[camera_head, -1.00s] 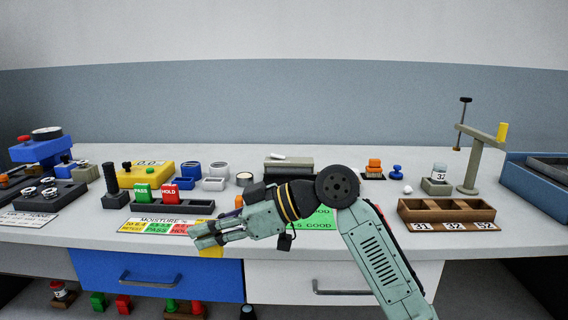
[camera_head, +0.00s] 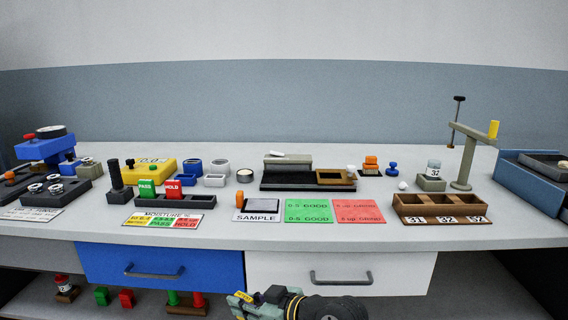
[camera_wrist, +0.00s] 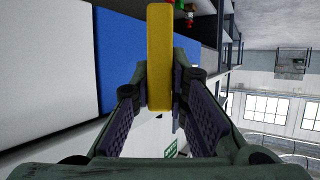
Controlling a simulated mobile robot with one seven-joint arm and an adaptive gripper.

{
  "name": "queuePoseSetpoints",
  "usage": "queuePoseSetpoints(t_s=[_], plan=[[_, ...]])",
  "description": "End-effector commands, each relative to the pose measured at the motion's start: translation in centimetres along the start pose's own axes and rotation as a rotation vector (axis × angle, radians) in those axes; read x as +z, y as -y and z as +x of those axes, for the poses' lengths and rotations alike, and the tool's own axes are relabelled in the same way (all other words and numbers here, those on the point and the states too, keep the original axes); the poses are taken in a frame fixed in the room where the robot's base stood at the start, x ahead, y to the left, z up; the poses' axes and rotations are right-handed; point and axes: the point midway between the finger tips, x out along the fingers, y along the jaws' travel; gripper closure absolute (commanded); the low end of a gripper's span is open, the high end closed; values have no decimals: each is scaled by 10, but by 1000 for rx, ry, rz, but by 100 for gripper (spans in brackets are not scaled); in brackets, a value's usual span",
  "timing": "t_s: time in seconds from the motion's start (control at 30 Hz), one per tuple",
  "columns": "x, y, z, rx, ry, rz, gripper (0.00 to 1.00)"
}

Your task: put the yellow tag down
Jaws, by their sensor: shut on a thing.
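The yellow tag (camera_wrist: 159,58) is a flat upright bar between my fingers in the wrist view. My gripper (camera_wrist: 160,85) is shut on it, one finger pressing each side. In the head view my gripper (camera_head: 240,299) is low at the bottom edge, in front of the white drawer and below the bench top. The tag is hard to make out there. Another yellow piece (camera_head: 494,130) sits on the arm of the grey stand (camera_head: 466,165) at the right.
The bench top (camera_head: 330,238) has a clear front strip. Behind it lie a SAMPLE mat (camera_head: 257,217), a green card (camera_head: 308,204) and a red card (camera_head: 358,205). A moisture rack (camera_head: 190,201) with PASS and HOLD tags stands left, a wooden compartment tray (camera_head: 440,203) right.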

Motion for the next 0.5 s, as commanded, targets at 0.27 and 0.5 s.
queuePoseSetpoints(t_s=[0.27, 0.5], plan=[[66, -16, 20, 168, -7, 81, 100], [130, -30, 39, 326, -2, 150, 100]])
